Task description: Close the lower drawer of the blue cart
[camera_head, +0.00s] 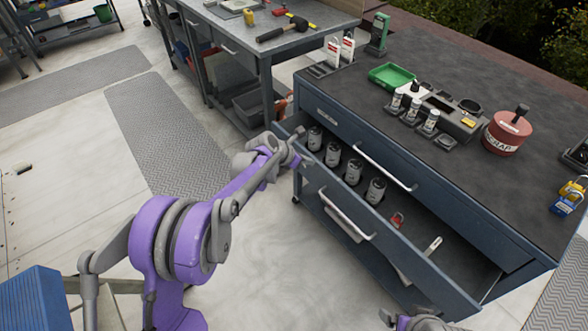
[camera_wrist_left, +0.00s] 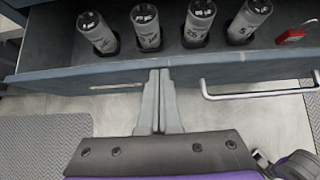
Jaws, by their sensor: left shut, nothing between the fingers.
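The blue cart (camera_head: 325,128) stands at the right. Its upper drawer (camera_head: 415,175) is shut, with a long metal handle. Its lower drawer (camera_head: 395,262) is pulled out, showing several labelled grey canisters (camera_head: 353,172), a red item (camera_head: 397,220) and a pale tool. The lower drawer's handle (camera_head: 345,215) is on its front; it also shows in the left wrist view (camera_wrist_left: 258,93). My left gripper (camera_head: 302,160) is shut and empty at the drawer front, left of the handle. In the left wrist view its fingertips (camera_wrist_left: 160,75) overlap the drawer front (camera_wrist_left: 100,78); contact is unclear.
The cart top holds a green tray (camera_head: 391,76), a caddy with small bottles (camera_head: 432,115), a red scrap can (camera_head: 507,130) and padlocks (camera_head: 568,195). A grey workbench (camera_head: 280,45) stands behind, to the left. Floor in front of the drawer is clear. My right arm shows slightly at the bottom.

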